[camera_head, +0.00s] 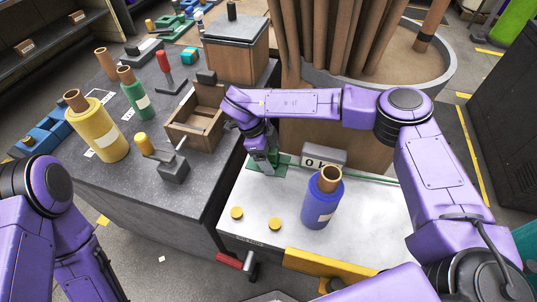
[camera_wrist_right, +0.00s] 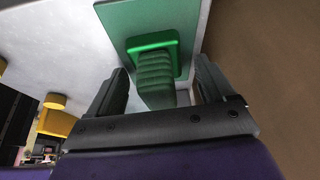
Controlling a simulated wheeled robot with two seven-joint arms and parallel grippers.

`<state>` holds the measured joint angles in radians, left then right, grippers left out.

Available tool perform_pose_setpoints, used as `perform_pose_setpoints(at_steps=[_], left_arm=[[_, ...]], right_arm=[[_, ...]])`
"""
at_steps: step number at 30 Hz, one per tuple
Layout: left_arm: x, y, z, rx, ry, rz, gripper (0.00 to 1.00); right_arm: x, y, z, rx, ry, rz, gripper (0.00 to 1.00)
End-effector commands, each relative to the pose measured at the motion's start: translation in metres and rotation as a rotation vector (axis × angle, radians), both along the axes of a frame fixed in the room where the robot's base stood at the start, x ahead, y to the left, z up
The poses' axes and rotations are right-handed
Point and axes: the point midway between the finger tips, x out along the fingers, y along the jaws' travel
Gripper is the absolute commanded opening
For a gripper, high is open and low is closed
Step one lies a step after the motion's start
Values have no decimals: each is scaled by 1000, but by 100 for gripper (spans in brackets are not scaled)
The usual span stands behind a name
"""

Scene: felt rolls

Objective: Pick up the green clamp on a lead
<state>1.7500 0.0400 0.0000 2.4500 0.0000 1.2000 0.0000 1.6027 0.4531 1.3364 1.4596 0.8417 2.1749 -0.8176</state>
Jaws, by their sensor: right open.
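The green clamp (camera_wrist_right: 155,75) shows in the right wrist view as a ribbed dark-green grip rising from a brighter green collar on a flat green plate (camera_wrist_right: 118,22). In the head view the green plate (camera_head: 284,161) lies at the back left of the pale bench top, mostly under my right gripper, and a thin green lead (camera_head: 375,179) runs right along the back of the bench. My right gripper (camera_head: 266,163) points down over the clamp. Its fingers are open, one on each side of the grip, with gaps showing. My left gripper is out of view.
A blue felt roll (camera_head: 316,203) stands on the pale bench, near two yellow discs (camera_head: 236,213). A grey block with lettering (camera_head: 324,155) sits close right of my right gripper. An open wooden drawer (camera_head: 194,130) is to its left. Yellow (camera_head: 97,135) and green rolls stand on the dark table.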

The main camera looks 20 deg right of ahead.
Motion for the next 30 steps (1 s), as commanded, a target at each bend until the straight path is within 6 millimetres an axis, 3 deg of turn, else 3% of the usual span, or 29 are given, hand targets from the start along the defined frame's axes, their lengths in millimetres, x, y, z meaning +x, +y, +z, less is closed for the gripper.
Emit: perform_pose_setpoints(at_steps=[6,12,14,23,28,30], left_arm=[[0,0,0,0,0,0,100],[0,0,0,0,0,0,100],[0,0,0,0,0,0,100],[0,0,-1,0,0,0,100],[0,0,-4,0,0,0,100],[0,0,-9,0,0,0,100]], right_arm=[[0,0,-1,0,-1,0,83],[0,0,-1,0,-1,0,18],[0,0,-1,0,-1,0,4],[1,0,5,1,-3,1,4],[0,0,34,0,-7,0,4],[-13,10,50,0,-7,6,4]])
